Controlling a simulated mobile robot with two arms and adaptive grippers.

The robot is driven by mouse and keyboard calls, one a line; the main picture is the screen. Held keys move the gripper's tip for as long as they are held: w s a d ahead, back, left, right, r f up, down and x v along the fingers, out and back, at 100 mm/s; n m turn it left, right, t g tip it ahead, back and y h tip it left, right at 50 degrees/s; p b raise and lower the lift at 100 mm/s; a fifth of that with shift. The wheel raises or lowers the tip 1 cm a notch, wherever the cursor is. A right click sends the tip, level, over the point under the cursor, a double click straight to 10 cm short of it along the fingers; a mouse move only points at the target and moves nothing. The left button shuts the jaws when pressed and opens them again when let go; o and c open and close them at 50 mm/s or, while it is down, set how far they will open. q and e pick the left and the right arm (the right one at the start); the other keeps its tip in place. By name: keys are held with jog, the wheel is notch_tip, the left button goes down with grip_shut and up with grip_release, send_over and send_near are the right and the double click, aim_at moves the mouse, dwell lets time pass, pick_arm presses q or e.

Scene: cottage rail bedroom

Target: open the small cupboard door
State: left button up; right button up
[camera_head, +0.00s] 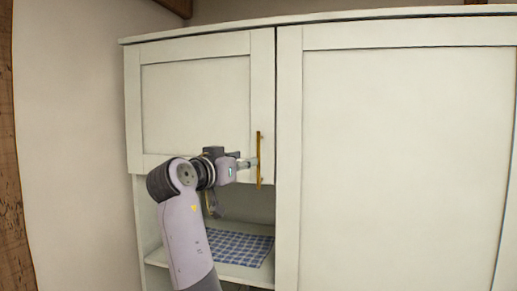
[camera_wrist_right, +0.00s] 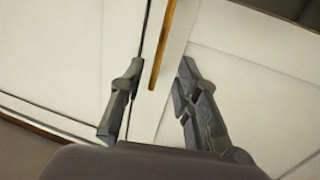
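The small cupboard door (camera_head: 195,100) is a pale panelled door at the upper left of a white cupboard, and it looks shut. Its thin vertical brass handle (camera_head: 259,142) is near the door's right edge. My right gripper (camera_head: 254,162) is at the lower half of the handle. In the right wrist view the fingers of my right gripper (camera_wrist_right: 160,72) are spread, one on each side of the brass handle (camera_wrist_right: 165,45), with clear gaps to it. The handle's lower end shows between the fingertips. My left gripper is in neither view.
A large door (camera_head: 400,160) fills the right side of the cupboard. Below the small door is an open shelf (camera_head: 238,274) with a blue checked cloth (camera_head: 240,247). A plain wall (camera_head: 75,140) and wooden post (camera_head: 12,200) are at the left.

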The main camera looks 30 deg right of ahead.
aim_at(258, 157)
jog(key=p+x, duration=0.4)
jog(key=x, duration=0.5)
jog(key=shift+f, duration=0.1)
jog(key=shift+c, duration=0.5)
grip_shut()
